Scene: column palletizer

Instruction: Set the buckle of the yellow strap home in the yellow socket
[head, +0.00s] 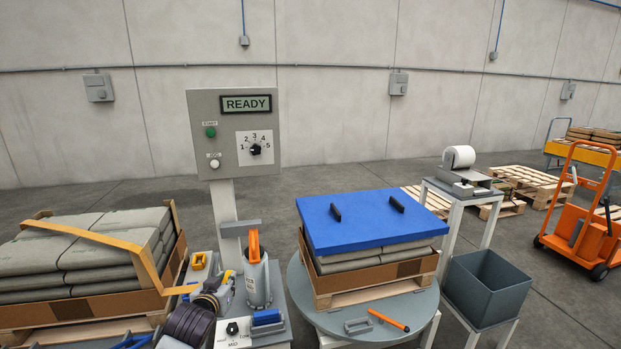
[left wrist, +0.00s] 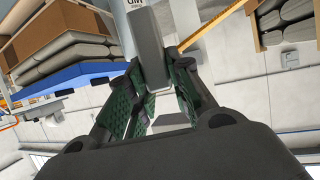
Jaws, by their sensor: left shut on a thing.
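The yellow strap (head: 98,237) runs over the stacked bags on the left pallet and down their right side. A small yellow block with a dark opening, seemingly the yellow socket (head: 199,261), sits on the bench right of that pallet. My left gripper (left wrist: 155,72) shows in the left wrist view, its green-padded fingers shut on a grey block (left wrist: 146,40). The strap (left wrist: 215,27) reaches to behind the fingertips there; I cannot tell whether the block is its buckle. My right gripper is not in view.
A READY panel (head: 232,135) stands behind. A blue-lidded stack (head: 365,222) stands on a round table to the right.

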